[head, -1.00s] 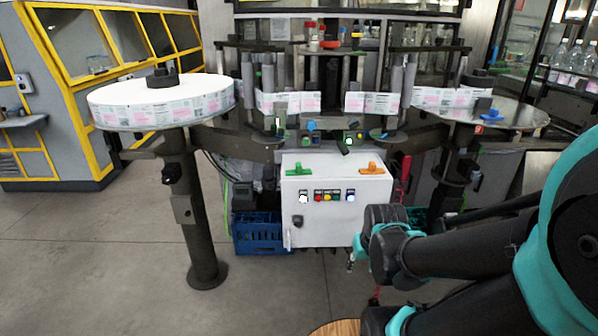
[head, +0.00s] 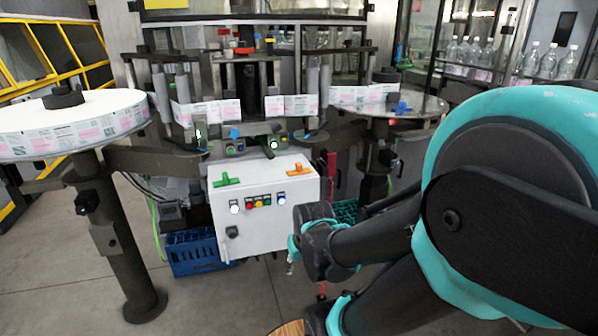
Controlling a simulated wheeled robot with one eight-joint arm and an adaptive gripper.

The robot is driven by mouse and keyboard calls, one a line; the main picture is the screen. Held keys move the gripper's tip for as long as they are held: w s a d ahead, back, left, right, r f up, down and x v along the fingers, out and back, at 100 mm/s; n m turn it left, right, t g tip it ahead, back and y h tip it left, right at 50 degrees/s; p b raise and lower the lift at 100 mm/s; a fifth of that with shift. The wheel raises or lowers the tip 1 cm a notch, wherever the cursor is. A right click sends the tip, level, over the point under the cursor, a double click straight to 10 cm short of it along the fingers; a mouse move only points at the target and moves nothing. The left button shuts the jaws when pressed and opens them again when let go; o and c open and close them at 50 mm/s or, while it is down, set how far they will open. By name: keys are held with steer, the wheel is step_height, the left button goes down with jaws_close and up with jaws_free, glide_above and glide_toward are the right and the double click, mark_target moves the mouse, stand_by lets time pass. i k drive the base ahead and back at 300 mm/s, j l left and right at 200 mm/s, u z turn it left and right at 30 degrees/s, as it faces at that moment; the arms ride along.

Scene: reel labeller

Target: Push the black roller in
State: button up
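The labelling machine stands ahead with several upright rollers. Two grey rollers (head: 172,97) stand on its left and two more grey rollers (head: 318,90) on its right. A dark upright column (head: 240,78) is between them; I cannot tell which part is the black roller. My arm enters from the right, and its dark and teal wrist end (head: 318,240) is low in front of the white control box (head: 262,222), well below the rollers. My gripper's fingers cannot be made out clearly at this end. Nothing held is visible.
A large label reel (head: 70,120) sits on a post at the left. A round metal plate (head: 415,108) is at the right. A blue crate (head: 195,255) is under the machine.

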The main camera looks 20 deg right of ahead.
mark_target(250, 92)
steer(key=i+j+z, duration=0.1)
steer(key=j+z, duration=0.15)
steer(key=j, duration=0.4)
steer(key=j+z, duration=0.25)
steer(key=j, duration=0.4)
